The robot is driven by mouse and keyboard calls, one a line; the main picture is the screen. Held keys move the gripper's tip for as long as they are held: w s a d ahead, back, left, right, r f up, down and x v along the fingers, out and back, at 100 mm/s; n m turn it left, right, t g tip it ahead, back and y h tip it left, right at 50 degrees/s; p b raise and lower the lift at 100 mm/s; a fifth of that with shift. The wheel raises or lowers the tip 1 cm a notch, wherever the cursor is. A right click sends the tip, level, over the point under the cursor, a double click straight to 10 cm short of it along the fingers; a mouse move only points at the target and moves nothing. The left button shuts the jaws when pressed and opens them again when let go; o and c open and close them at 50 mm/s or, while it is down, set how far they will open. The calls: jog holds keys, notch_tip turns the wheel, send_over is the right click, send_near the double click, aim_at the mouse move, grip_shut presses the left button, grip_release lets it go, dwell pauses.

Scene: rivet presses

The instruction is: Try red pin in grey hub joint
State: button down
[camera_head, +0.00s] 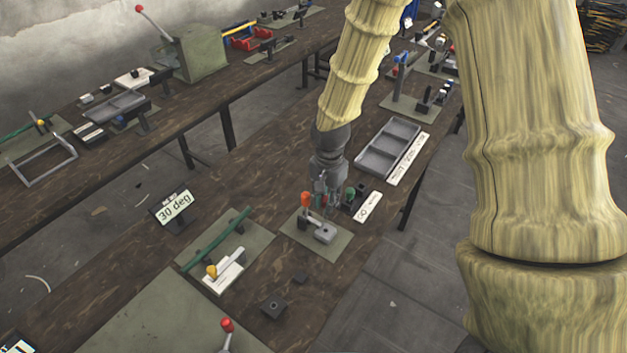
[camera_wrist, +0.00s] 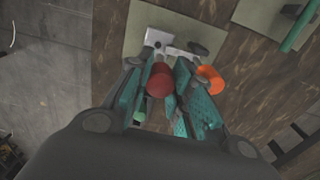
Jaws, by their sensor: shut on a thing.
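My gripper (camera_head: 323,203) is low over a green mat on the near bench, pointing down. In the wrist view its teal-padded fingers (camera_wrist: 164,72) are closed around the red pin (camera_wrist: 158,84), whose round end faces the camera. In the head view I cannot make out the pin among the fingers. A light grey block with a dark hole, apparently the grey hub joint (camera_head: 325,233), sits on the mat just in front of the gripper. It also shows beyond the fingertips in the wrist view (camera_wrist: 157,39). The pin's lower end is hidden; I cannot tell whether it touches the hub.
An orange-topped part (camera_head: 306,200) stands close beside the fingers. A green-topped part (camera_head: 351,192) stands behind them. A grey divided tray (camera_head: 388,148) lies farther back. A "30 deg" sign (camera_head: 174,207) and a green rod (camera_head: 216,240) are to the left.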

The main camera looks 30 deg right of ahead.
aim_at(326, 218)
jog(key=shift+w+r, duration=0.15)
jog(key=shift+w, duration=0.05)
jog(key=shift+s+a+f, duration=0.1)
jog(key=shift+f, duration=0.5)
jog(key=shift+f+b, duration=0.25)
jog(key=shift+b, duration=0.05)
jog(key=shift+s+f, duration=0.25)
jog(key=shift+s, duration=0.05)
notch_tip(326, 218, down, 3)
jog(key=shift+r+b, duration=0.15)
jog(key=shift+b, duration=0.65)
jog(key=shift+s, duration=0.15)
jog(key=shift+s+r, duration=0.15)
jog(key=shift+f, duration=0.45)
dwell(0.8)
